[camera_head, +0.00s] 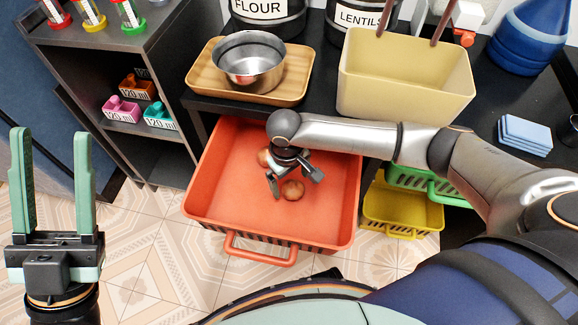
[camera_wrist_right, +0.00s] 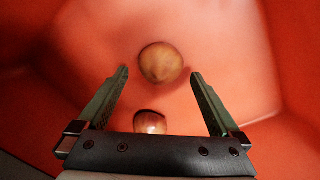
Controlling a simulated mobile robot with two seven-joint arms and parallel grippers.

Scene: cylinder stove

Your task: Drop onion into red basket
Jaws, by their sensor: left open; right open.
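The red basket (camera_head: 225,170) is a large open bin below the counter, pulled out over the floor. Two round brown onions show in it. One onion (camera_head: 292,190) lies on the basket floor just past my right gripper's fingers; it also shows in the right wrist view (camera_wrist_right: 161,62). The other onion (camera_head: 264,158) is partly hidden by my right arm; an onion shows close to the gripper base in the wrist view (camera_wrist_right: 150,122). My right gripper (camera_wrist_right: 160,82) is open, pointing down inside the basket, and grips nothing. My left gripper (camera_head: 54,140) is open and empty at the far left.
A metal bowl (camera_head: 249,62) sits on a wooden tray (camera_head: 205,75) on the black counter. A cream bin (camera_head: 405,85) stands to its right. A yellow basket (camera_head: 400,212) and a green basket (camera_head: 420,182) are right of the red one. A grey shelf (camera_head: 165,60) stands left.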

